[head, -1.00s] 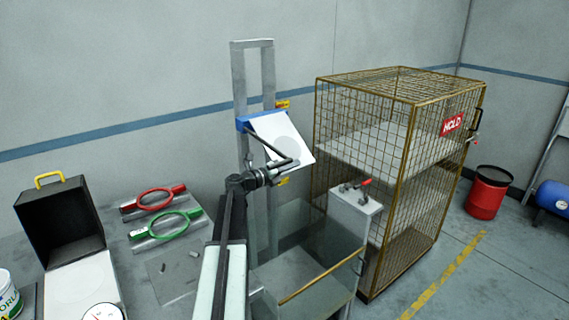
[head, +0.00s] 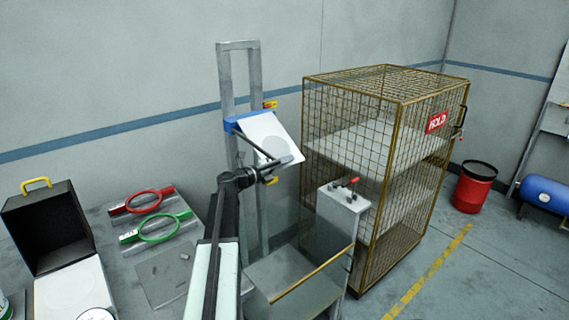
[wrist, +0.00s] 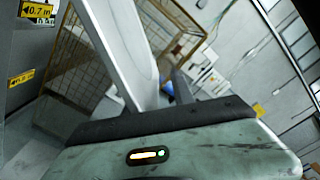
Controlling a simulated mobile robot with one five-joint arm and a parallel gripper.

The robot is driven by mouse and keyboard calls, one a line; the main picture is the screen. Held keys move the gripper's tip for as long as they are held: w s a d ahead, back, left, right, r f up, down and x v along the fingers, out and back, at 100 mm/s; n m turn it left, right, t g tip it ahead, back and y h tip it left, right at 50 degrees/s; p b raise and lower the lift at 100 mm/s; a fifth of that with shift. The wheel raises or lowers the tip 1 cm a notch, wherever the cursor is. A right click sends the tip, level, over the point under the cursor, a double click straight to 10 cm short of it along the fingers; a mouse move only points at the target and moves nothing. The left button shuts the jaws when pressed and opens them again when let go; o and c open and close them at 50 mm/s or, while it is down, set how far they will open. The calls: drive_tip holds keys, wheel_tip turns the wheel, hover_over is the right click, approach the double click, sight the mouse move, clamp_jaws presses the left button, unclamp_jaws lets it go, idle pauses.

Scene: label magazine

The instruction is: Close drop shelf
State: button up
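The drop shelf (head: 264,127) is a white panel with a grey disc mark, hung from a blue bracket (head: 237,122) on a grey upright frame (head: 225,80). It slopes down to the right, not level. A dark stay runs from the bracket along its left side. My gripper (head: 286,160) is at the panel's lower edge in the head view, overlapping it; contact cannot be told. In the wrist view my gripper's pale green body fills the bottom, and a pale slab (wrist: 120,50) rises close in front of it. The fingertips are too small or hidden to read.
A yellow wire cage (head: 390,130) with a red HOLD sign stands right of the post. A clear-walled bin (head: 300,275) and a grey box with a red-handled clamp (head: 342,205) are in front. A bench with red and green rings (head: 150,200) is left. A red bin (head: 475,187) is far right.

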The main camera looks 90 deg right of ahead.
drive_tip(key=shift+w, duration=0.1)
drive_tip(key=v, duration=0.7)
drive_tip(key=shift+w+a, duration=0.2)
drive_tip(key=shift+w, duration=0.15)
